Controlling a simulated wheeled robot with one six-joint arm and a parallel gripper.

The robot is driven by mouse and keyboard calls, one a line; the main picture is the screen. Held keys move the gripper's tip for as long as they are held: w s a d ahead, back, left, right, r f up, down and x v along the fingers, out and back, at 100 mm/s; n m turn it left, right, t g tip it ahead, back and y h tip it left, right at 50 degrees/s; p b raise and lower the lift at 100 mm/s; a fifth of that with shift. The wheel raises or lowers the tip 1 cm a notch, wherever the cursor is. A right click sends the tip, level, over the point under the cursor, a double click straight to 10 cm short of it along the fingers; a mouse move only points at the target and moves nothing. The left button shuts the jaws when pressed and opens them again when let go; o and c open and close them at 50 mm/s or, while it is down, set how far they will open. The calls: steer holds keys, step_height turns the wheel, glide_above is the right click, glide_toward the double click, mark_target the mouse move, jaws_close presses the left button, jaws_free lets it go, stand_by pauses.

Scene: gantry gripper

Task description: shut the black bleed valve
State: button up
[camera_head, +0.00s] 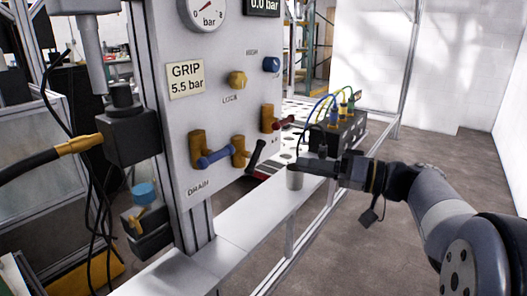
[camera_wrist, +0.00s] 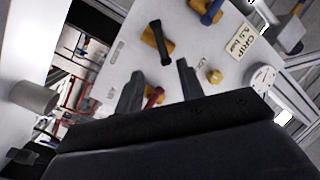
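The black valve handle (camera_head: 256,157) sits on a brass body (camera_head: 239,153) low on the grey panel and slants down to the left. In the wrist view the black handle (camera_wrist: 160,43) lies just beyond the fingertips and shows full length. My gripper (camera_head: 306,167) is right of the panel, apart from the valve. In the wrist view my gripper (camera_wrist: 160,68) is open, with two dark fingers spread and nothing held. The red valve handle (camera_wrist: 153,97) shows between the fingers, farther off. The black valve's label is not readable.
A blue-handled valve (camera_head: 215,158) marked DRAIN is left of the black one; the red-handled valve (camera_head: 270,120) is above right. A yellow knob (camera_head: 237,80) and blue knob (camera_head: 271,64) sit higher. A grey cylinder (camera_head: 295,180) stands below my gripper. A cabled black block (camera_head: 335,135) is behind.

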mark_target(254, 157)
steer(key=x, duration=1)
steer(key=shift+w+a, duration=0.15)
steer(key=shift+a, duration=0.25)
steer(key=shift+c, duration=0.4)
jaws_close()
